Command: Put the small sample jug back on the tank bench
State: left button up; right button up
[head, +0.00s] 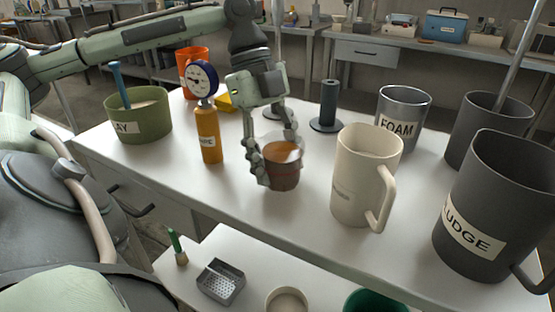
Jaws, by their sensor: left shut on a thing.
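My left gripper (270,168) comes down from the top over the white bench (225,176). It is shut on a small jug (284,172), a clear-rimmed vessel with brown contents, which I take to be the sample jug. The jug is upright and over the middle of the bench top. I cannot tell whether its base touches the surface. The fingers hide its left side, and no handle shows. My right gripper is not in view.
A cream jug (362,180) stands close on the right, with the FOAM tank (403,120) and SLUDGE tank (490,205) beyond. An orange gauge bottle (210,135) and green pot (140,120) stand left. A dark post (328,105) stands behind. A lower shelf (250,255) is in front.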

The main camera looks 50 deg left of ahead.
pick_arm(q)
jog(key=o, duration=1.5)
jog(key=shift+f, duration=0.1)
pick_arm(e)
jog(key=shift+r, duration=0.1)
pick_arm(q)
jog(key=shift+r, duration=0.25)
jog(key=p+v, duration=0.1)
jog(key=v, duration=1)
jog(key=shift+r+p, duration=0.35)
jog(key=shift+r, duration=0.05)
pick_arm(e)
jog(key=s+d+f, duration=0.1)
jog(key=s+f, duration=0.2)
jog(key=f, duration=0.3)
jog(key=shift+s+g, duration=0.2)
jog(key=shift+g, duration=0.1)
pick_arm(q)
jog(key=shift+a, duration=0.15)
